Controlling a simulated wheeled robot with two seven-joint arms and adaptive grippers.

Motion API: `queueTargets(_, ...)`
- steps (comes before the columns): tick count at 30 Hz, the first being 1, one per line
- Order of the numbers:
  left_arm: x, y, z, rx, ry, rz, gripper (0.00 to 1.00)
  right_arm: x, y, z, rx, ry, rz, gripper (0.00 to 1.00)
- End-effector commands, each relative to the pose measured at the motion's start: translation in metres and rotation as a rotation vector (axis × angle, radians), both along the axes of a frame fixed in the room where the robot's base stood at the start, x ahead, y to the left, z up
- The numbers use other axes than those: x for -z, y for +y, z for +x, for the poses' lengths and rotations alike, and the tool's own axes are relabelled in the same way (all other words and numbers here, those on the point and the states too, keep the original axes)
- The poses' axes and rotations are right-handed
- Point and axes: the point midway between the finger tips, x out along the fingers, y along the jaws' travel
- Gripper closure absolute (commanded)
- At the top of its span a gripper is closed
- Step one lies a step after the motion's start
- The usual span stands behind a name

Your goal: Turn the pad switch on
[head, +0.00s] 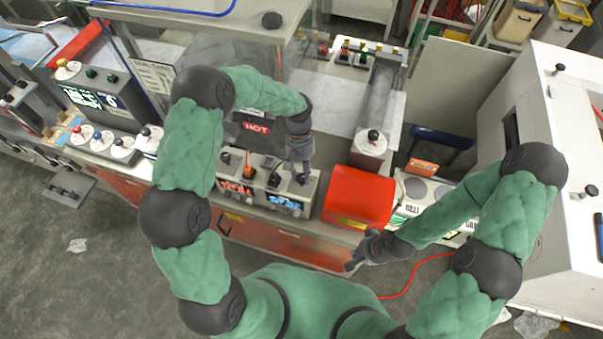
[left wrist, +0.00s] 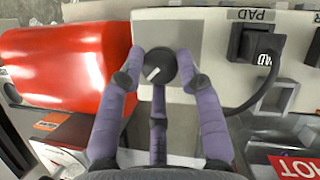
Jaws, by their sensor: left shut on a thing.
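The pad switch (left wrist: 158,66) is a round black knob with a white pointer line, on a pale grey plate of the control box (head: 232,180). In the left wrist view, the pointer slants from lower left to upper right. My left gripper (left wrist: 160,80) is shut on the knob, with purple-grey fingers on both sides and one below. In the head view, my left gripper (head: 303,178) reaches down to the box's right end and hides most of the knob. My right gripper (head: 355,252) is empty, its fingers spread, in front of the red cover.
A black plug marked PAD (left wrist: 258,50) with a cable sits beside the knob. The red rounded cover (head: 358,197) stands close by on the other side. A red HOT sign (head: 256,128) lies behind the box. Open floor (head: 110,265) is at the left front.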

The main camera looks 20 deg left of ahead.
Motion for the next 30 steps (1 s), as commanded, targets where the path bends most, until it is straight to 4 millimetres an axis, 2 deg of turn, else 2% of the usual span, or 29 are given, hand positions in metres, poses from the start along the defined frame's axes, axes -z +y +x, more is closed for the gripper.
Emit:
queueTargets(20, 0.0015, -0.0011, -0.0035, 0.067, 0.010, 0.000, 0.97, 0.0029, 0.0000, 0.0000, 0.000, 0.000, 0.000, 1.00)
queueTargets(21, 0.0016, -0.0010, -0.0036, 0.067, 0.010, 0.000, 0.59, 0.0028, 0.0001, 0.0000, 0.000, 0.000, 0.000, 1.00)
queueTargets(23, 0.0016, -0.0009, -0.0035, 0.065, 0.010, 0.000, 0.42, 0.0029, 0.0000, 0.0000, 0.000, 0.000, 0.000, 1.00)
queueTargets(30, 0.0008, -0.0006, -0.0016, 0.064, 0.004, 0.000, 0.42, 0.0029, 0.0000, 0.0000, 0.000, 0.000, 0.000, 1.00)
